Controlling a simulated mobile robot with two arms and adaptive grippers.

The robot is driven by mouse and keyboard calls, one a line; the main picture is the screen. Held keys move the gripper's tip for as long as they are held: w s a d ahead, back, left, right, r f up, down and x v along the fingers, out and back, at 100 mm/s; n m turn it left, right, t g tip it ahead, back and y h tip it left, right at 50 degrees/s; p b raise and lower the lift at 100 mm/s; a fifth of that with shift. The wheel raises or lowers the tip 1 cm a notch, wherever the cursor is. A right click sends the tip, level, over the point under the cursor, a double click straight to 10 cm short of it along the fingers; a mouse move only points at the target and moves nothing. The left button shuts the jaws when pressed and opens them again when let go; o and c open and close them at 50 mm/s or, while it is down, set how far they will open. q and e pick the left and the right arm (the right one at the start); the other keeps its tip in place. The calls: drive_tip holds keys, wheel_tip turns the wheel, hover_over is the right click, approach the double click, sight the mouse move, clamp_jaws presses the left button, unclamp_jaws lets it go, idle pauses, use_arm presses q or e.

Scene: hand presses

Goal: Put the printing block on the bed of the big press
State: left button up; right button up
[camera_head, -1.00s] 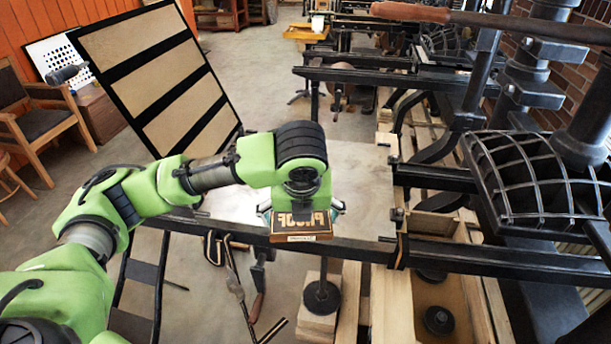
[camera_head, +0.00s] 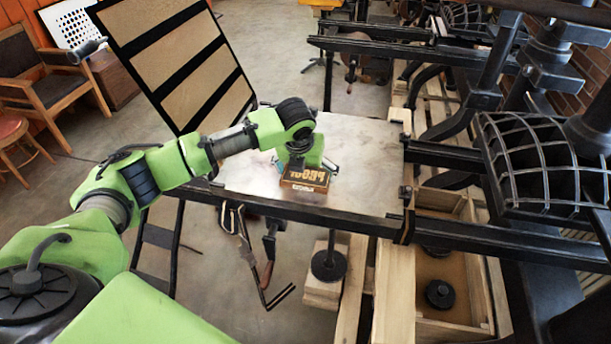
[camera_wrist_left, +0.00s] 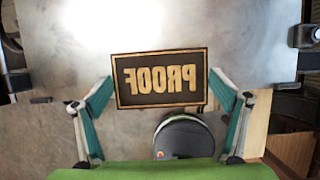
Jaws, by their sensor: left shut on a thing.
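The printing block (camera_head: 303,187) is a small brown-edged block with a dark face and raised mirrored letters of PROOF; it shows whole in the left wrist view (camera_wrist_left: 160,79). My left gripper (camera_head: 306,169) is shut on it, with a finger at each side (camera_wrist_left: 160,92). The big press's bed (camera_head: 367,165) is a flat grey metal plate, bare in the left wrist view too (camera_wrist_left: 55,45). The block is over the bed's front part, left of its middle. I cannot tell whether it touches the plate. My right gripper is not in view.
A framed panel (camera_head: 172,52) leans up behind the bed's left side. The press's dark rails (camera_head: 480,230) run right from the bed, past a ribbed black part (camera_head: 545,165). An open wooden box (camera_head: 455,275) is below. The bed's right half is clear.

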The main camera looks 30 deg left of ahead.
sight(305, 179)
use_arm(q)
drive_tip(key=shift+w+a+f, duration=0.4)
drive_tip(key=shift+w+f, duration=0.25)
drive_tip(key=shift+f, duration=0.2)
wheel_tip(305, 179, down, 3)
drive_tip(key=shift+r+p, duration=0.1)
drive_tip(key=shift+p, duration=1)
drive_tip(key=shift+f, duration=0.25)
drive_tip(key=o, duration=1.2)
drive_tip(key=shift+f, duration=0.1)
drive_tip(key=b+v, duration=0.2)
drive_tip(key=v, duration=1)
